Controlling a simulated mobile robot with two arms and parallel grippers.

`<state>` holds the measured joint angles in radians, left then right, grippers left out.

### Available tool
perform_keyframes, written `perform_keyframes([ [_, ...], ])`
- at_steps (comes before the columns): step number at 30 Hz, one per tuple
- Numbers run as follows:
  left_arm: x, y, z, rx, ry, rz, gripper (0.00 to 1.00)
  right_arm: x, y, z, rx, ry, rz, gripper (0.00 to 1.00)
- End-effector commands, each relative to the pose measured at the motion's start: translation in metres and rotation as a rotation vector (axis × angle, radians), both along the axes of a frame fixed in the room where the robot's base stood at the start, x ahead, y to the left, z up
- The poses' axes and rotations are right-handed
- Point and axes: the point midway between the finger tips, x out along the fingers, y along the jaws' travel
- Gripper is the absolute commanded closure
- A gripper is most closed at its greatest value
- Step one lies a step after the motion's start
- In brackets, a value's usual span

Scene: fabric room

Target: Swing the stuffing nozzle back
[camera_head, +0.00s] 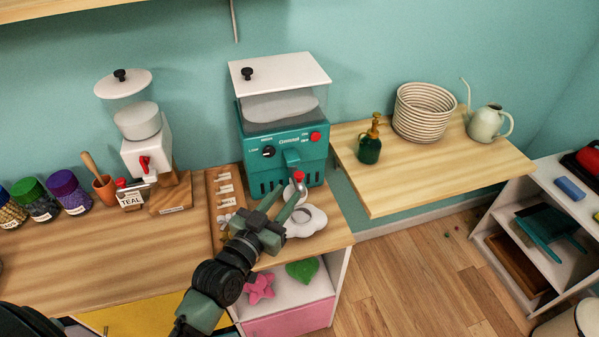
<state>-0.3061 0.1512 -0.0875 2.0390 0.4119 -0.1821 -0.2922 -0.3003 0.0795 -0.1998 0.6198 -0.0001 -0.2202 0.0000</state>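The teal stuffing machine (262,160) stands on the wooden counter, with a clear hopper of white stuffing under a white lid. Its nozzle (298,180), with a red knob, sticks out at the front right. My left gripper (285,205) reaches up from below, its fingers spread and pointing toward the nozzle. One finger overlaps the nozzle's lower end in the picture; I cannot tell whether they touch. A white ring-shaped piece (308,220) lies just right of the gripper, partly hidden by it. My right gripper is not in view.
A white dispenser (147,150) and lidded jars (68,190) stand on the left. A wooden shelf (425,175) on the right holds a green pump bottle (369,147), a coiled basket (424,112) and a watering can (487,124). Pink and green pieces lie in the cubby below.

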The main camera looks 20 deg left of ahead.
Motion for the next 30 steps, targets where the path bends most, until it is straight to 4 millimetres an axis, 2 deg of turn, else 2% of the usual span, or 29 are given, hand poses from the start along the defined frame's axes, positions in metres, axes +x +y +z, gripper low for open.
perform_keyframes([
  [5, 0.014, 0.001, 0.009, -0.009, -0.033, 0.01, 0.7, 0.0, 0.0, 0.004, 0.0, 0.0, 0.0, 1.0],
  [12, 0.052, -0.007, 0.009, -0.008, -0.029, 0.01, 0.7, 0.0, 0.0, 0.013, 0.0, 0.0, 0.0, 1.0],
  [18, 0.074, -0.011, 0.007, -0.007, -0.028, 0.01, 0.7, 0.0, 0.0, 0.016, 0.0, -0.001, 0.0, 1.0],
  [28, 0.079, -0.012, 0.006, -0.007, -0.027, 0.009, 0.7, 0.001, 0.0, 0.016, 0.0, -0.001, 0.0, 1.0],
  [29, 0.079, -0.012, 0.006, -0.007, -0.027, 0.009, 0.73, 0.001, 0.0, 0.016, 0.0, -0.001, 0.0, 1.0],
  [30, 0.079, -0.012, 0.006, -0.007, -0.027, 0.009, 0.84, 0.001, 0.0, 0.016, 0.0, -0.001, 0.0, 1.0],
])
